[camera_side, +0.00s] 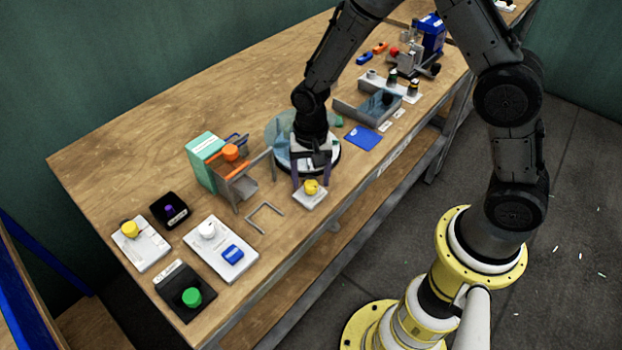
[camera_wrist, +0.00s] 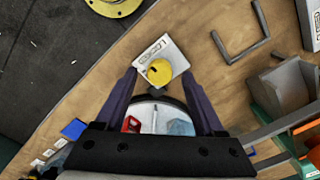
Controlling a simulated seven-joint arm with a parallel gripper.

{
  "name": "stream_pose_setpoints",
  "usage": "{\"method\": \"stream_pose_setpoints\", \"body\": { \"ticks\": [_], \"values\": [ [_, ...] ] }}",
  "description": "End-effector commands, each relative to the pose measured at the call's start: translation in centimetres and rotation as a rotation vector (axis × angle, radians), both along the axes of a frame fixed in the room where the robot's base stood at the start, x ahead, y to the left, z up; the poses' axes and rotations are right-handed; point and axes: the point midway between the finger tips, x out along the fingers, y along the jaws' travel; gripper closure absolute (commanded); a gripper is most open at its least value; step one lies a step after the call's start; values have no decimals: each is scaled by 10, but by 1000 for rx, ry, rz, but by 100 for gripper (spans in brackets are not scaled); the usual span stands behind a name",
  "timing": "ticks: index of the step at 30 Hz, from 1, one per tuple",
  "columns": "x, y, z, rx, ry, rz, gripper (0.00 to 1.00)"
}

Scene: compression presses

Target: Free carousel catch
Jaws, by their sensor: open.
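The catch is a yellow knob (camera_side: 311,187) on a small white plate (camera_side: 308,199) at the bench's front edge. In the wrist view the knob (camera_wrist: 159,72) shows a dark pointer mark, and the plate (camera_wrist: 166,50) has lettering that looks like "LOCKED". My gripper (camera_side: 312,178) is open and points down. In the wrist view its fingertips (camera_wrist: 159,80) lie on either side of the knob, apart from it; contact is not visible. The round carousel (camera_side: 336,167), with a translucent bluish cover (camera_side: 283,130), is behind the knob and partly hidden by my wrist.
A grey bracket (camera_side: 265,217) and a teal-and-grey press (camera_side: 203,163) with an orange knob stand to the left. Several plates with coloured knobs lie farther left. A blue card (camera_side: 362,138) and a grey tray (camera_side: 362,110) lie to the right.

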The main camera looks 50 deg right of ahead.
Motion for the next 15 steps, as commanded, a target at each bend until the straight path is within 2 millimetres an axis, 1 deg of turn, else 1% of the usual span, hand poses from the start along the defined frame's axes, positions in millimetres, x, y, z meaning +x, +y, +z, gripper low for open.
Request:
{"method": "stream_pose_setpoints", "body": {
  "ticks": [1, 4, 12, 13, 15],
  "values": [
    [-1, 0, -5, -1, 4, 0, 29],
    [0, 0, -9, 0, 1, 0, 29],
    [0, 0, -10, 0, 0, 0, 29],
    [0, 0, -10, 0, 0, 0, 31],
    [0, 0, -10, 0, 0, 0, 43]
  ]
}}
